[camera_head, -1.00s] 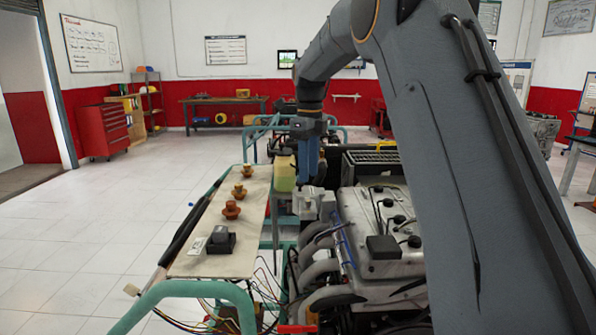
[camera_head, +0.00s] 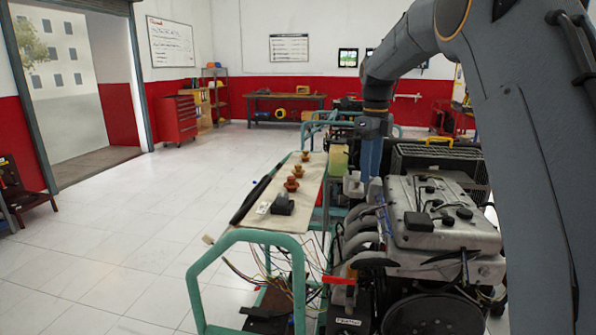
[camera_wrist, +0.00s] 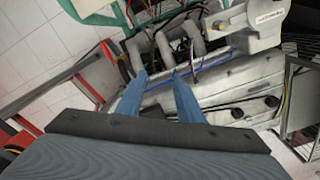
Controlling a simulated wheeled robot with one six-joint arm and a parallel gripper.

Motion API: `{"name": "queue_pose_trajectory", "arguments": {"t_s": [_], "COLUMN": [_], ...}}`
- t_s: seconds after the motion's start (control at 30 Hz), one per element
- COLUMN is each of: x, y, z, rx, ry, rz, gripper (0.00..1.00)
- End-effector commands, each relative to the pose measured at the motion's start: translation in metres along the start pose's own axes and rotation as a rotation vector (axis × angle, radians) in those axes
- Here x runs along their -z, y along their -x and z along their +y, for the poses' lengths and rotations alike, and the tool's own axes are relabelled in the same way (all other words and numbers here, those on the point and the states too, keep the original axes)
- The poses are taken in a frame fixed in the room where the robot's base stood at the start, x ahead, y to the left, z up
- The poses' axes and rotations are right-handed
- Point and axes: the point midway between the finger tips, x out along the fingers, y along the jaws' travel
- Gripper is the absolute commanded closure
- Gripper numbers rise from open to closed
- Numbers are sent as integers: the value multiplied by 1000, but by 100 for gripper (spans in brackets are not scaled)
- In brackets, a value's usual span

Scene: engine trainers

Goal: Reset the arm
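My arm reaches from the right side of the head view over the engine trainer. My gripper (camera_head: 370,165) points down with blue fingers, close above or beside the engine (camera_head: 440,215); I cannot tell the exact gap. In the wrist view my gripper (camera_wrist: 160,76) shows two blue fingers standing apart with nothing held between them. Beyond them are the engine's grey pipes (camera_wrist: 190,38) and blue wires. The engine's near side shows pipes and a dark pulley.
A teal-framed stand carries a board (camera_head: 308,195) with several orange-brown knobs and a black box (camera_head: 283,204). A yellowish container (camera_head: 338,158) is beside it. A red tool cabinet (camera_head: 177,120) and workbench (camera_head: 285,97) stand at the back.

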Motion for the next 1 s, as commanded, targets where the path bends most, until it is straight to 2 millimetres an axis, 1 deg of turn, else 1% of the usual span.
{"name": "queue_pose_trajectory", "arguments": {"t_s": [0.33,0.57,0.67,0.77,0.97,1.0], "x": [14,28,37,51,92,101], "y": [-15,-33,-44,-58,-96,-104], "z": [10,28,40,56,103,113], "rx": [7,16,23,32,60,66], "ry": [175,390,519,685,1134,1227], "rz": [-6,-10,-13,-15,-12,-10], "gripper": [66,66,66,66,66,66]}}
